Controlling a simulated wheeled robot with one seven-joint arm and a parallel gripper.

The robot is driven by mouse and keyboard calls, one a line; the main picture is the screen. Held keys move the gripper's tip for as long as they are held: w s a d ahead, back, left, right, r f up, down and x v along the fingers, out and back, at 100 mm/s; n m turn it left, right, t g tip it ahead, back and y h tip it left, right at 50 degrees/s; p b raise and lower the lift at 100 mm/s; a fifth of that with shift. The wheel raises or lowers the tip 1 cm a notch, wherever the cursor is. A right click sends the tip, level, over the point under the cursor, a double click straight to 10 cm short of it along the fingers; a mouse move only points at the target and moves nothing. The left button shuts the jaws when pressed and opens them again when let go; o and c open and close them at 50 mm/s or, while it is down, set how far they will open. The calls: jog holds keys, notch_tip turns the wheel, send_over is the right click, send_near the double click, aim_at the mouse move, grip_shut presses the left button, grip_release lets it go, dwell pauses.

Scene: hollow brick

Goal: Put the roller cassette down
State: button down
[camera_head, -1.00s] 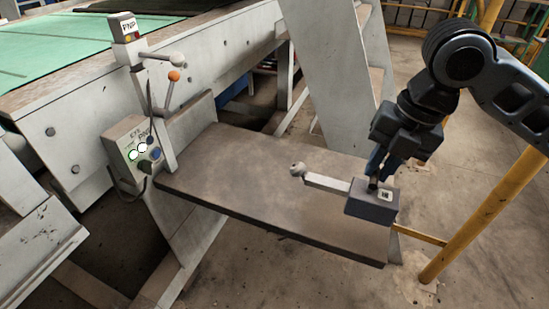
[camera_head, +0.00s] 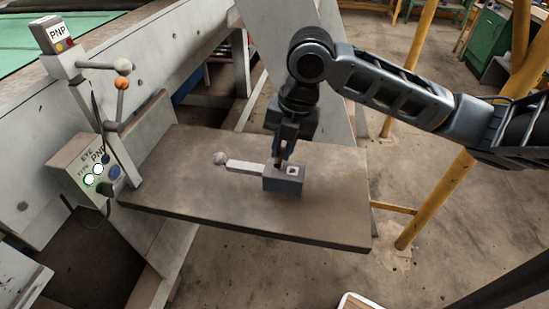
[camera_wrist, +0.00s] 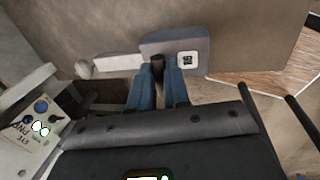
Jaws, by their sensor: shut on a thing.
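The roller cassette (camera_head: 283,183) is a blue-grey block with a white square label, a pale bar to the left and a round roller end. My gripper (camera_head: 281,160) is above the block, pointing down, with its fingers shut on the dark peg on top. In the wrist view the block (camera_wrist: 160,44) lies just beyond the two blue fingers (camera_wrist: 157,84), which close around the peg.
A control box (camera_head: 90,170) with lit buttons and a post with an orange-knobbed lever (camera_head: 122,83) stand at the plate's left end. A yellow post (camera_head: 432,205) rises beyond its right end. The plate's right and front parts are clear.

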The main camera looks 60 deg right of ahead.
jog(key=shift+w+a+f, duration=0.1)
jog(key=shift+w+f, duration=0.5)
jog(key=shift+w, duration=0.3)
jog(key=shift+f, duration=1.95)
jog(key=shift+f, duration=0.1)
jog(key=c, duration=1.1)
grip_release()
notch_tip(320, 180, up, 12)
jog(key=s, duration=0.2)
jog(key=shift+d, duration=0.35)
